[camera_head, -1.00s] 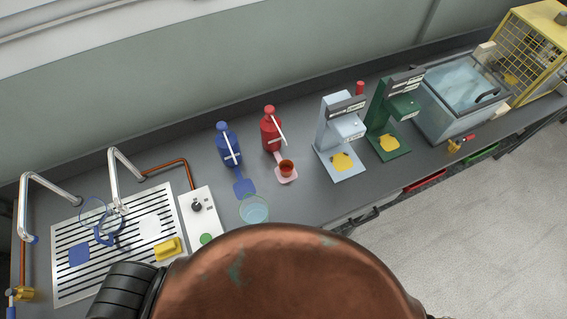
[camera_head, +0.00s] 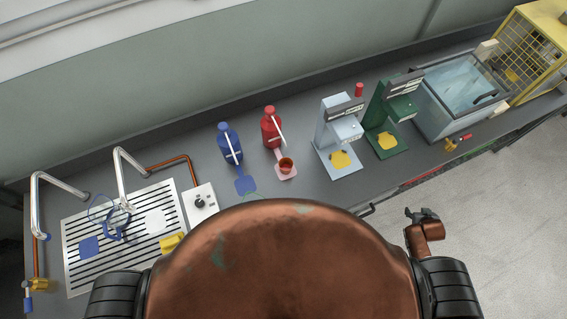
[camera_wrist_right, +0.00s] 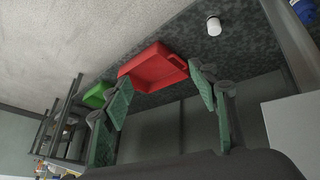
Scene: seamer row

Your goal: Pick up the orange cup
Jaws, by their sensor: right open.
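My right gripper (camera_head: 424,216) is at the right, over the floor beside the counter's front edge and well apart from the cup. In the right wrist view my right gripper (camera_wrist_right: 160,100) has its two green-padded fingers spread, with nothing between them. The cup does not show in the wrist view. My left gripper is not in view.
A red bottle (camera_head: 271,128) and a blue bottle (camera_head: 229,143) stand behind and left of the cup. A pale machine (camera_head: 338,127) and a green machine (camera_head: 384,118) stand to its right. The wrist view shows a red bin (camera_wrist_right: 153,68) and a green bin (camera_wrist_right: 97,95).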

